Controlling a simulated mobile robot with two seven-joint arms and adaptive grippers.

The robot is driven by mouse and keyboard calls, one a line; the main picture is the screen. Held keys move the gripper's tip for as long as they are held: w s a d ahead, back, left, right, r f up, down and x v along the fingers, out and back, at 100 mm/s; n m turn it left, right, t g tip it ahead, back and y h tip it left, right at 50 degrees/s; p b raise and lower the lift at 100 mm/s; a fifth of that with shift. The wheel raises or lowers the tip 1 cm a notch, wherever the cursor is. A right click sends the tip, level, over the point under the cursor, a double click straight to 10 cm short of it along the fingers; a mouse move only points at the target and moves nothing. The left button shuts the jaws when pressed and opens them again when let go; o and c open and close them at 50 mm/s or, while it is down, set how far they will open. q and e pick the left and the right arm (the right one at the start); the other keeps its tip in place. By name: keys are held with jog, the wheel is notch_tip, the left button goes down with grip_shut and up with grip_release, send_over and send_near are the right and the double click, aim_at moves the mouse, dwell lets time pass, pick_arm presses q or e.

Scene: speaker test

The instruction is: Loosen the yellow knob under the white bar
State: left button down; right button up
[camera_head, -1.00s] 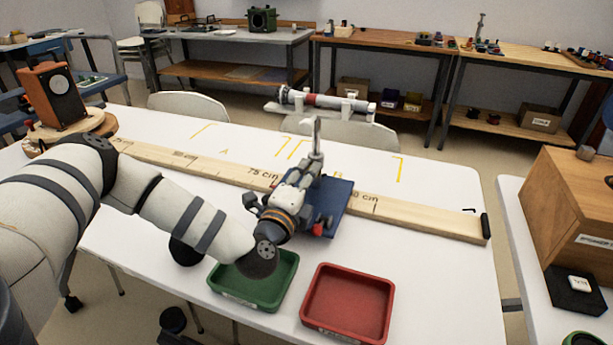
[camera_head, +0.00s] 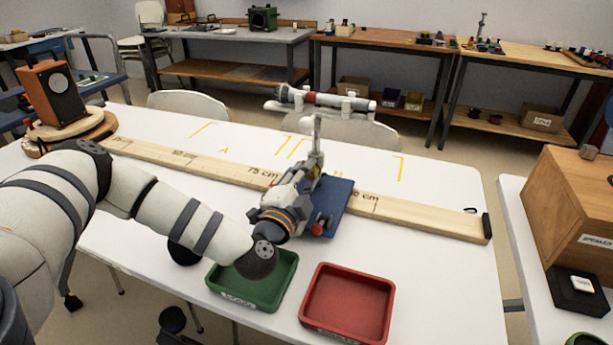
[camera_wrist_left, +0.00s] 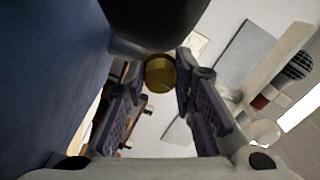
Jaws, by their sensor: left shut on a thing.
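The white bar (camera_head: 330,108) sits on top of an upright post and carries a grey tube with a red band (camera_head: 322,99). The post (camera_head: 316,150) rises from a blue base (camera_head: 340,203) on the table. The yellow knob (camera_wrist_left: 160,73) sits between my fingertips in the left wrist view. In the head view it is mostly hidden behind the fingers. My left gripper (camera_head: 314,171) reaches the post below the bar and is shut on the knob. It also shows in the left wrist view (camera_wrist_left: 158,82). My right gripper is not in view.
A wooden rail (camera_head: 215,167) with centimetre marks runs across the white table by the base. A red knob (camera_head: 317,229) shows on the base's near side. A green tray (camera_head: 288,272) and a red tray (camera_head: 348,268) lie in front. An orange speaker (camera_head: 54,95) stands left.

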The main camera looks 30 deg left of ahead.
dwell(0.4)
pick_arm(q)
jog(key=c, duration=1.3)
grip_release()
jog(key=shift+c, duration=0.2)
jog(key=v, duration=1.2)
jog(key=shift+r, duration=0.1)
